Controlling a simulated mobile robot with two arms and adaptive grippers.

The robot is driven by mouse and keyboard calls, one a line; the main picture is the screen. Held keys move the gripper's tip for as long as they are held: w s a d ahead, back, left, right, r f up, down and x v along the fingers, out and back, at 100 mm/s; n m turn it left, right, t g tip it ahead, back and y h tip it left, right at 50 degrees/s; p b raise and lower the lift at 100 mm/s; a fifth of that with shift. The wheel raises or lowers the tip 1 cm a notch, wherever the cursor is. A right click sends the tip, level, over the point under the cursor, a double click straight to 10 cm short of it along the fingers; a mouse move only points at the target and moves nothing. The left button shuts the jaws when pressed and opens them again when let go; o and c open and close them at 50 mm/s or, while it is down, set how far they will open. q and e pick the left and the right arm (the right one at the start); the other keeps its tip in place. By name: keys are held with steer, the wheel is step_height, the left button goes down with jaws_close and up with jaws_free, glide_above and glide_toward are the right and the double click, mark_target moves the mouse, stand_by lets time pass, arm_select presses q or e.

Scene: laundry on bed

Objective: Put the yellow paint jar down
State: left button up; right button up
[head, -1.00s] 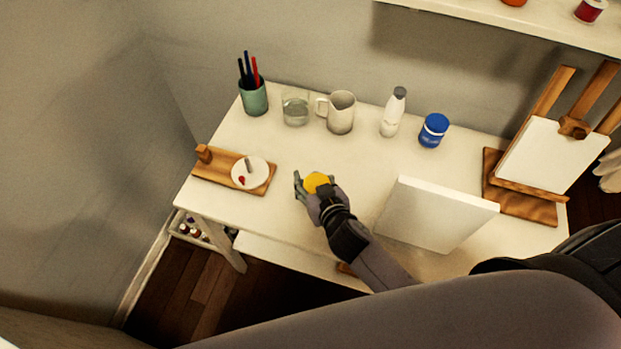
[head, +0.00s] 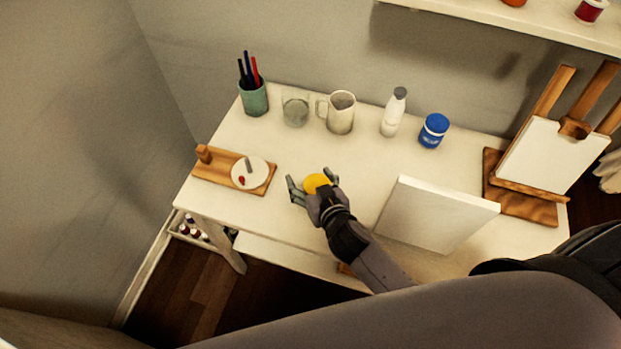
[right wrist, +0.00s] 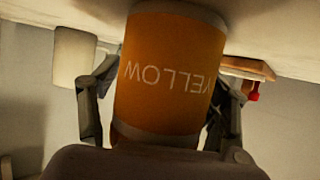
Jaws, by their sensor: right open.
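The yellow paint jar (head: 316,182) is at the front middle of the white table (head: 250,215). In the right wrist view the jar (right wrist: 170,70) fills the middle, its lettering upside down, and one end meets the pale tabletop at the top of the picture. My right gripper (head: 312,188) is open, with its fingers on either side of the jar. In the right wrist view a gap shows between the left finger and the jar; the right finger is close beside it, and I cannot tell whether it touches. My left gripper is not in view.
A wooden board (head: 215,172) with a white round dish (head: 250,173) lies left of the jar. A white canvas (head: 435,215) stands to the right. Behind are a pen cup (head: 254,100), glass (head: 295,108), mug (head: 341,112), white bottle (head: 393,112) and blue jar (head: 433,130).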

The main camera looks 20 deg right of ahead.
steer(key=shift+r, duration=0.1)
steer(key=shift+s+r, duration=0.1)
steer(key=shift+s, duration=0.1)
steer(key=v, duration=1.1)
steer(key=shift+s+r+b, duration=0.2)
steer(key=shift+s+b, duration=0.05)
steer(key=shift+b, duration=0.1)
